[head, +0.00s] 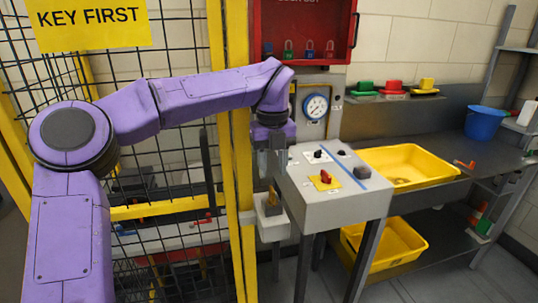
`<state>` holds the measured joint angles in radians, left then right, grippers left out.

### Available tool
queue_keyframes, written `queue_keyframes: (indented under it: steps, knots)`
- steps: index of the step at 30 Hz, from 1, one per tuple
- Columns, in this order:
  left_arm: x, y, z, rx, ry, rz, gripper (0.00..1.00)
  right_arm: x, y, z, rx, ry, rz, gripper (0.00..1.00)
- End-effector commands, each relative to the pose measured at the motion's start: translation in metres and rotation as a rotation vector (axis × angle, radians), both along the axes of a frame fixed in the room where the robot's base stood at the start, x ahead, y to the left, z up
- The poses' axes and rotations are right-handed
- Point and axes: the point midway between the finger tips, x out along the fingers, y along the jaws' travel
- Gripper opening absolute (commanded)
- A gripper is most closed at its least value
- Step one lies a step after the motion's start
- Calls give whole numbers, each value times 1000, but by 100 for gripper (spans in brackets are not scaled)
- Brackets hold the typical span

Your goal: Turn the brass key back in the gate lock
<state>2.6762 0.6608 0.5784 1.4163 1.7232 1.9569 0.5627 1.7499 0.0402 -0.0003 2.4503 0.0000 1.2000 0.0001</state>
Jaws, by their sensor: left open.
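The gate lock is a grey box (273,229) on the yellow gate post, left of the control desk. A small brass-coloured piece, which looks like the key (272,196), stands at the top of the lock. My left gripper (270,184) points down from the purple arm, right above the lock. Its fingers are open, around or just beside the key; I cannot tell which. The key's turn angle is too small to read. My right gripper is not in view.
A yellow mesh gate (232,130) with a "KEY FIRST" sign (92,20) stands at left. A grey control desk (340,208) with a red switch (325,176) is close on the right. Beyond are a yellow tray (446,181), a blue bucket (484,125) and a red lockout cabinet (257,30).

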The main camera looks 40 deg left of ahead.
Motion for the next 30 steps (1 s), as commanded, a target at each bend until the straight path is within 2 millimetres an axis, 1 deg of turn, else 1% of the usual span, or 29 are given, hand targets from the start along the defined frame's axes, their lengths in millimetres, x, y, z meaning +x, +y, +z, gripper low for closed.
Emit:
queue_keyframes:
  steps: [1, 3, 6, 9, 13, 20, 21, 23, 24, 25, 30]
  knots:
    - [-1, 1, -12, -1, 5, -1, 40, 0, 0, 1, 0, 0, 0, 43]
    - [-1, 1, -27, 0, 4, -1, 40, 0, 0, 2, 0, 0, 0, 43]
    - [0, 0, -46, 1, 2, 0, 40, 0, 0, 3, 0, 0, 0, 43]
    - [0, 1, -60, 2, 2, 1, 40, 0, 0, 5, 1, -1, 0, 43]
    - [0, 1, -69, 3, 2, 1, 40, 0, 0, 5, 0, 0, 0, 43]
    - [0, 1, -71, 3, 0, 2, 40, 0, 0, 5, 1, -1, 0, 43]
    - [0, 1, -71, 3, 0, 2, 34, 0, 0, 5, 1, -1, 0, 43]
    - [0, 1, -71, 3, 0, 2, 14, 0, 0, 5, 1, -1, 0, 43]
    - [0, 1, -71, 3, 0, 1, 1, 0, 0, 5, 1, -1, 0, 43]
    - [0, 1, -71, 3, 0, 1, 0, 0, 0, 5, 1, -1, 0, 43]
    - [0, 1, -71, 4, 0, 6, 0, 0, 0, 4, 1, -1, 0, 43]
